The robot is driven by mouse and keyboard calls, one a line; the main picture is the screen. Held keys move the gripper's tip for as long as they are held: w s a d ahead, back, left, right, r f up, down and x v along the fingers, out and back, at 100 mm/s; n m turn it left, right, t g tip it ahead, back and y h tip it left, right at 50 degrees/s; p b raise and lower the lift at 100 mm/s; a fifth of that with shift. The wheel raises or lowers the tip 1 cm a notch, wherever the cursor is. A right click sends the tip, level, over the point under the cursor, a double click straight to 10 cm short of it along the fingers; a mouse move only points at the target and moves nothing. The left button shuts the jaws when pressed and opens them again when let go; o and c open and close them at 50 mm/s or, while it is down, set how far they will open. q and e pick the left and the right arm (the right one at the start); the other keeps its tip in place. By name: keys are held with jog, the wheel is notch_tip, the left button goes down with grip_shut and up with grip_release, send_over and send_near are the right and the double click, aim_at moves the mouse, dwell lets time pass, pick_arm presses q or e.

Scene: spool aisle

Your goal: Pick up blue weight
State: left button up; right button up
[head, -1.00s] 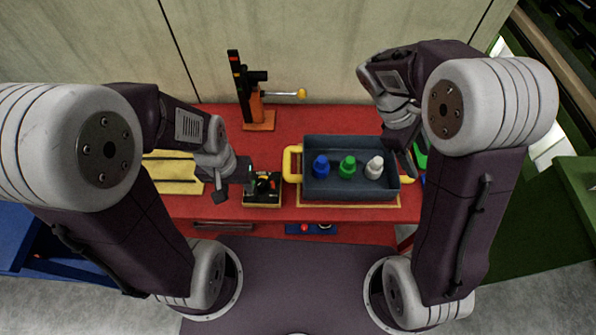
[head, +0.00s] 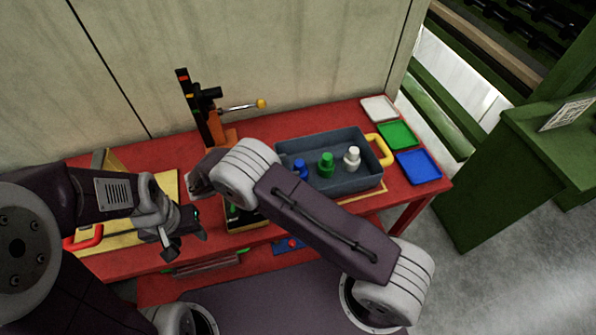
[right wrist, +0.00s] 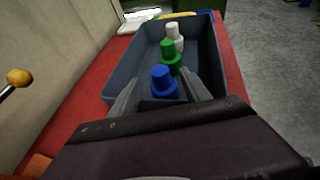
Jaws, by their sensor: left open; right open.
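The blue weight (head: 301,168) stands upright in a grey tray (head: 330,138) on the red table, partly hidden by my right arm in the head view. It also shows in the right wrist view (right wrist: 163,84), at the near end of the tray. My right gripper (right wrist: 161,76) is open, its fingers apart on either side of the blue weight in that view; I cannot tell whether they touch it. In the head view my right arm hides this gripper. My left gripper (head: 180,243) is open and empty at the table's front left.
A green weight (head: 326,165) and a white weight (head: 352,159) stand in the tray beyond the blue one. White (head: 379,108), green (head: 398,135) and blue (head: 418,166) shallow trays lie at the right. An orange-and-black stand (head: 205,115) rises behind.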

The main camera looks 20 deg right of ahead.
aim_at(298, 163)
jog(key=x, duration=0.2)
jog(key=p+x, duration=0.1)
jog(key=x, duration=0.1)
jog(key=shift+w+d+r, duration=0.1)
jog(key=shift+d, duration=0.25)
jog(key=shift+w+d+f, duration=0.2)
jog(key=shift+d+f, duration=0.1)
grip_shut()
dwell(0.8)
